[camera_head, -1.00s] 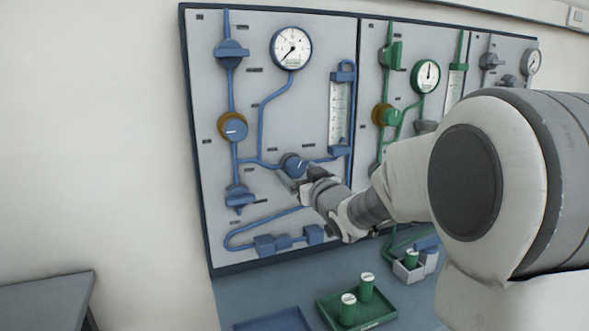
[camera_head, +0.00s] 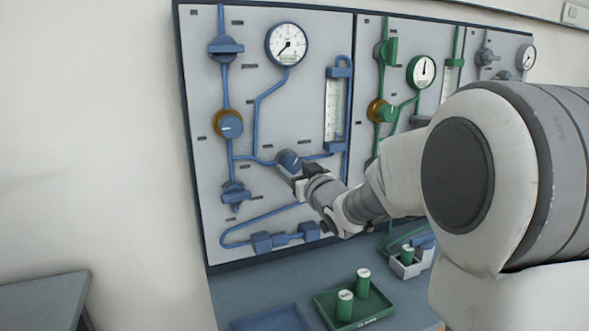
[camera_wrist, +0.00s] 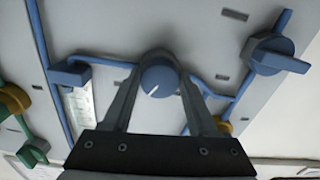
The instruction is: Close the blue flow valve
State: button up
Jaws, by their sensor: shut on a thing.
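The blue flow valve is a round blue knob (camera_head: 289,160) low on the blue section of the wall panel, beside the foot of the blue flowmeter (camera_head: 336,110). In the wrist view, the knob (camera_wrist: 158,78) shows a white mark slanting toward the lower left. My gripper (camera_head: 296,172) reaches it from the lower right. In the wrist view, the fingers of my gripper (camera_wrist: 158,72) stand on both sides of the knob and are shut on it. The fingertips are partly hidden behind the knob.
A blue bar-handled valve (camera_head: 236,193) sits left of and below the knob. A blue knob with a yellow-brown collar (camera_head: 228,124) and a gauge (camera_head: 287,44) are above. A green tray (camera_head: 378,308) with green canisters stands on the bench below.

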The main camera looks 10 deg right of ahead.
jog(key=shift+r+m, duration=0.1)
jog(key=shift+m, duration=0.2)
jog(key=m+p, duration=0.2)
jog(key=shift+r+m, duration=0.1)
jog(key=shift+m, duration=0.3)
jog(key=m+p, duration=0.2)
jog(key=m, duration=0.1)
jog(key=shift+m, duration=0.3)
jog(key=m+p, duration=0.2)
jog(key=m, duration=0.3)
jog(key=shift+a+p, duration=0.15)
jog(key=shift+p, duration=0.15)
jog(key=shift+m, duration=0.3)
jog(key=o, duration=1.4)
jog(key=shift+s, duration=0.15)
